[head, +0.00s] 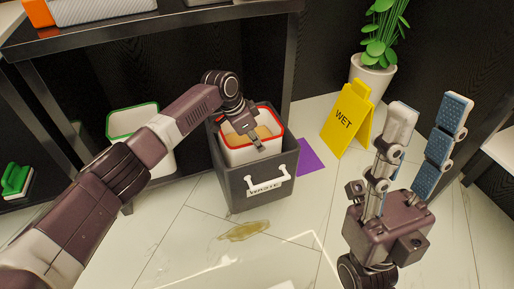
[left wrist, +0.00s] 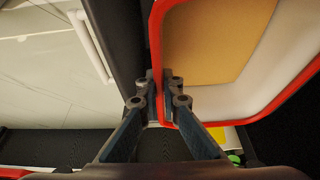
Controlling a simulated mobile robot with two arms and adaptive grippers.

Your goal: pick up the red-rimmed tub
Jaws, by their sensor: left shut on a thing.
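In the left wrist view the fingers (left wrist: 158,88) meet on the red rim of the tub (left wrist: 290,103), beside the dark bin wall. The fingertips are partly hidden in the head view. My right gripper (head: 425,125) is open and empty, fingers pointing up, at the right front.
A yellow WET sign (head: 347,119) and a potted plant (head: 372,75) stand right of the bin. A purple sheet (head: 311,158) lies on the floor. A green-rimmed tub (head: 134,121) is at left. A brownish spill (head: 244,231) lies in front. A dark shelf (head: 160,32) overhangs behind.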

